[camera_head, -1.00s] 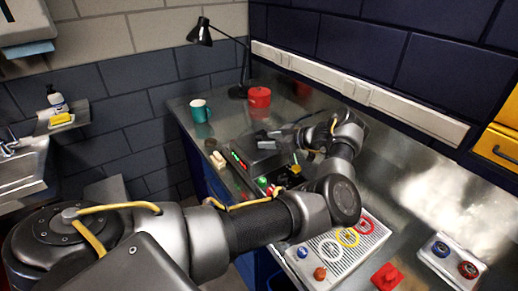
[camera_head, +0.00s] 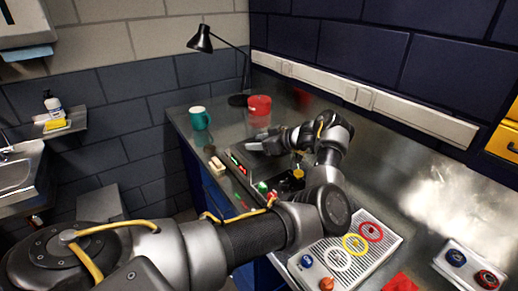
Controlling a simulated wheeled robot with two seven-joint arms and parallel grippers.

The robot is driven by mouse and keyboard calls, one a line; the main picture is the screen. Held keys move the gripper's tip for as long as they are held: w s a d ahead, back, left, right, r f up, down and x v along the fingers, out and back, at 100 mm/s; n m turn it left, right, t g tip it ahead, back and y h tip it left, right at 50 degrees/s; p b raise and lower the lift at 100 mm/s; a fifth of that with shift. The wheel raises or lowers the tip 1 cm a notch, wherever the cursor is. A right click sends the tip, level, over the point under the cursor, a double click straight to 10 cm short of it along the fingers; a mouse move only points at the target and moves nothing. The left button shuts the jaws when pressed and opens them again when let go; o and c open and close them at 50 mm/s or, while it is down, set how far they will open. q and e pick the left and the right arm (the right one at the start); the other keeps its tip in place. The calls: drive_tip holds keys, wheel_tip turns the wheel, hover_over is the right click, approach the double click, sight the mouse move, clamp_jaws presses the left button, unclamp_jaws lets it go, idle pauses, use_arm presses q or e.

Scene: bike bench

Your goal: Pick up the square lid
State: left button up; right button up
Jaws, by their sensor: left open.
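A red square piece (camera_head: 400,283), which looks like the square lid, lies on the metal bench at the bottom edge, partly cut off by the frame. My left arm comes in from the left and reaches across the bench. My left gripper (camera_head: 262,145) is open, low over the far part of the bench behind the dark device, well away from the red square piece. Its fingertips are small and partly hard to make out. My right gripper is not in view.
A red-topped canister (camera_head: 259,104) and a teal mug (camera_head: 200,119) stand at the far end near a black lamp (camera_head: 201,40). A ribbed panel with coloured rings (camera_head: 370,232) lies in front of my arm. A white tray with round knobs (camera_head: 468,265) is at right.

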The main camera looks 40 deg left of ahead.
sight(259, 140)
use_arm(q)
drive_tip(key=shift+d, duration=0.15)
clamp_jaws()
wheel_tip(259, 140, up, 9)
drive_tip(key=shift+f+b, duration=0.15)
drive_tip(key=shift+b, duration=0.95)
drive_tip(key=shift+r, duration=0.65)
